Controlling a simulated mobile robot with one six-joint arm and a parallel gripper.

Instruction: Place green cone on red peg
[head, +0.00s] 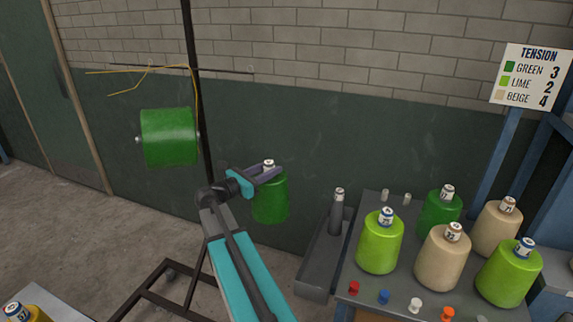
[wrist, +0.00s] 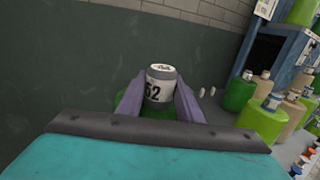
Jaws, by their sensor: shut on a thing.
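My gripper (head: 268,173) is shut on a green cone (head: 270,202) near its labelled top and holds it in the air, left of the table. In the wrist view, the purple fingers stand either side of the cone's white and grey neck (wrist: 160,88), and its green body is mostly hidden below. The red peg (head: 354,288) stands at the table's front left corner, bare, to the right of and below the held cone. Another green cone (head: 439,215) stands at the back of the table.
Lime cones (head: 380,245) and beige cones (head: 443,262) crowd the table (head: 365,218). Blue (head: 384,297), white (head: 415,305) and orange (head: 447,314) pegs line its front edge. A dark bin (head: 318,262) with a grey tube (head: 336,215) adjoins its left side. A tension sign (head: 531,76) stands behind.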

